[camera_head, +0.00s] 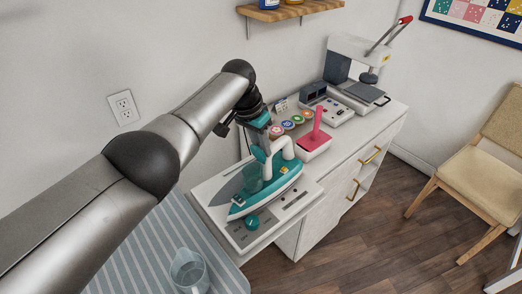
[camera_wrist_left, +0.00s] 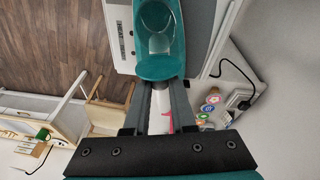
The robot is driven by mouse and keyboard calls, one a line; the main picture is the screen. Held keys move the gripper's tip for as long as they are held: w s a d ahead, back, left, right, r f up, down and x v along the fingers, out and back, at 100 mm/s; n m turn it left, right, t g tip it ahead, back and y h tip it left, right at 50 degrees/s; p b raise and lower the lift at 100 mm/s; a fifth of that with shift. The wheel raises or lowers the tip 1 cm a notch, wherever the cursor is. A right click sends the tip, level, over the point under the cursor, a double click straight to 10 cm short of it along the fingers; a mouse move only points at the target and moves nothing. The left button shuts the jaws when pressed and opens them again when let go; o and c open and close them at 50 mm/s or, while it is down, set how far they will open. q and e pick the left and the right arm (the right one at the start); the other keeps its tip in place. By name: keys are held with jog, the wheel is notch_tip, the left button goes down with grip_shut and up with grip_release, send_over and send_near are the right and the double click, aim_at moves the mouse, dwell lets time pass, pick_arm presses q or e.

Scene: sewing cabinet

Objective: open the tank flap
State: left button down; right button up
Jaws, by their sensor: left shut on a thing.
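The teal and white iron (camera_head: 268,192) stands on its grey and white station at the front end of the white cabinet. Its see-through tank (camera_head: 252,181) is at the front, below a white handle (camera_head: 289,150). My left gripper (camera_head: 259,148) reaches down from above to the front of the handle. In the left wrist view the gripper (camera_wrist_left: 160,84) has its two dark fingers at the near edge of a teal rounded part (camera_wrist_left: 160,68), which looks like the tank flap. The exact contact and how far the flap stands up are hard to tell. My right gripper is not in view.
Behind the iron are a pink-handled stamp (camera_head: 314,138), several round coloured discs (camera_head: 288,125), a control box and a heat press (camera_head: 352,65). A clear jug (camera_head: 188,272) stands on the striped board (camera_head: 150,250). A chair (camera_head: 480,155) is at the right.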

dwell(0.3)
pick_arm(q)
jog(key=c, duration=0.8)
grip_release()
jog(key=shift+o, duration=0.2)
jog(key=shift+a+r, duration=0.1)
jog(key=shift+r, duration=0.5)
jog(key=p+v, duration=0.1)
jog(key=v, duration=1.3)
jog(key=shift+p, duration=0.35)
jog(key=shift+w, duration=0.1)
